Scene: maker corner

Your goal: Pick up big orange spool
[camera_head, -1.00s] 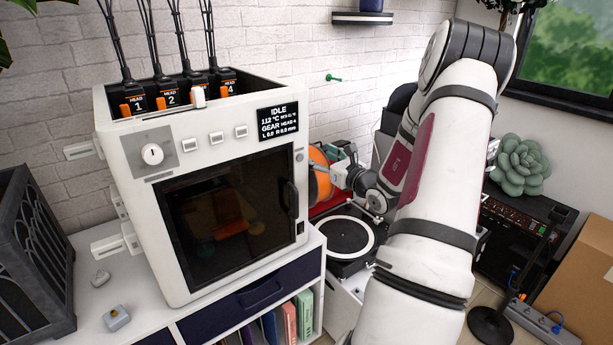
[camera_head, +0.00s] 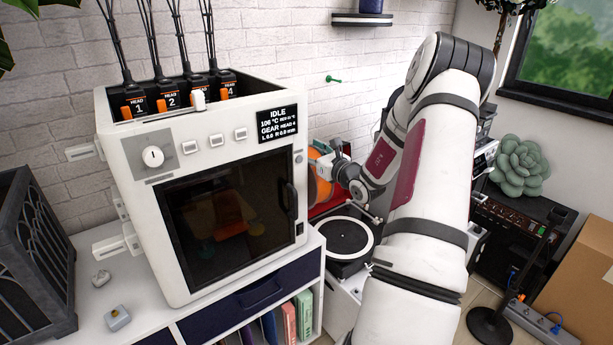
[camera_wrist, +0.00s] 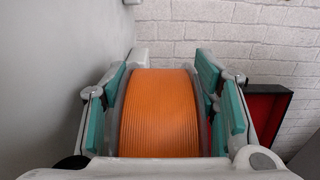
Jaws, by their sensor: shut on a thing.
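The big orange spool (camera_wrist: 159,112) fills the middle of the wrist view, its orange winding upright between clear side flanges. My gripper (camera_wrist: 166,85) is shut on it, with teal finger pads against both flanges. In the head view the spool (camera_head: 319,172) shows as an orange sliver behind the right edge of the white printer, and my gripper (camera_head: 335,165) is beside it. Most of the spool is hidden there by the printer and my gripper. I cannot tell whether the spool's underside touches anything.
The white printer (camera_head: 155,215) stands close to the spool's left. A turntable (camera_head: 345,240) lies in front of the spool. A red open box (camera_wrist: 262,115) is at the right in the wrist view. A white brick wall (camera_wrist: 230,35) is behind.

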